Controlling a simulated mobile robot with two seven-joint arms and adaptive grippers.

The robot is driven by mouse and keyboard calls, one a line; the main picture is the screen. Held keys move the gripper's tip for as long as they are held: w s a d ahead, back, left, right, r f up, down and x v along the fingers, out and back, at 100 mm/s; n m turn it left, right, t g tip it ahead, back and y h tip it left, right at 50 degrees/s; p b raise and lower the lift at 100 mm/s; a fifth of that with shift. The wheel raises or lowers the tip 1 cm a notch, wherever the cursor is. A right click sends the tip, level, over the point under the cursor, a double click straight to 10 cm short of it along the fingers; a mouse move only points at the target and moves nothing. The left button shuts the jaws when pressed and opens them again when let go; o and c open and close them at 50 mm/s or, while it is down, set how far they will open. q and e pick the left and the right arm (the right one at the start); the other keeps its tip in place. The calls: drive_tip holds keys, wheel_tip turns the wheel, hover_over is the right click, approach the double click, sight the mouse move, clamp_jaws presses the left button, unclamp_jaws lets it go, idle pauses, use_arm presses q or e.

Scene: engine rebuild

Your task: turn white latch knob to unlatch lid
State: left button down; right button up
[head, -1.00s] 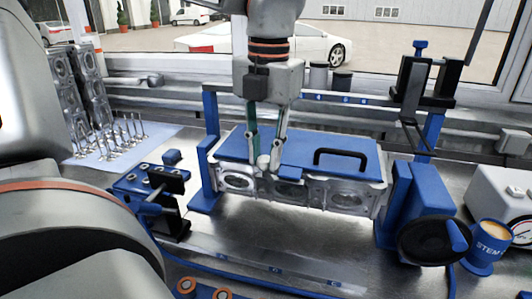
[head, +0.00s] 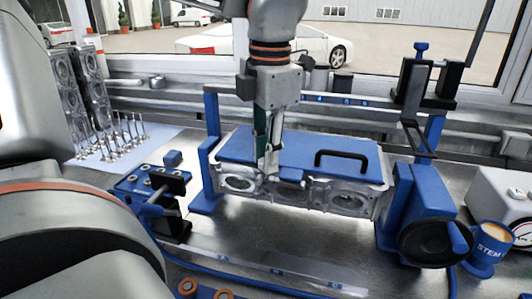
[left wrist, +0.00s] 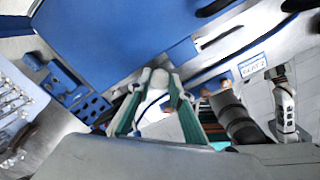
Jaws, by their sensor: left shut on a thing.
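The blue lid (head: 310,147) with its black handle (head: 340,157) lies flat on the metal engine block (head: 315,194). It also fills the top of the left wrist view (left wrist: 115,30). My left gripper (head: 268,172) points down at the lid's front edge, left of the handle. In the left wrist view its fingertips (left wrist: 157,84) are shut around the white latch knob (left wrist: 159,77). In the head view the fingers mostly hide the knob. A grey jointed part (left wrist: 284,104) at the right of the wrist view looks like my right gripper, but its jaws are unclear.
A blue post with a black handwheel (head: 432,241) stands right of the block, near a blue mug (head: 489,247). A blue holder (head: 140,188) and upright valves (head: 112,143) are at left.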

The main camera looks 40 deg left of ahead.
use_arm(q)
drive_tip(key=c, duration=1.8)
unclamp_jaws()
drive_tip(key=r, duration=1.2)
drive_tip(key=shift+s+d, duration=0.1)
drive_tip(key=shift+d, duration=0.3)
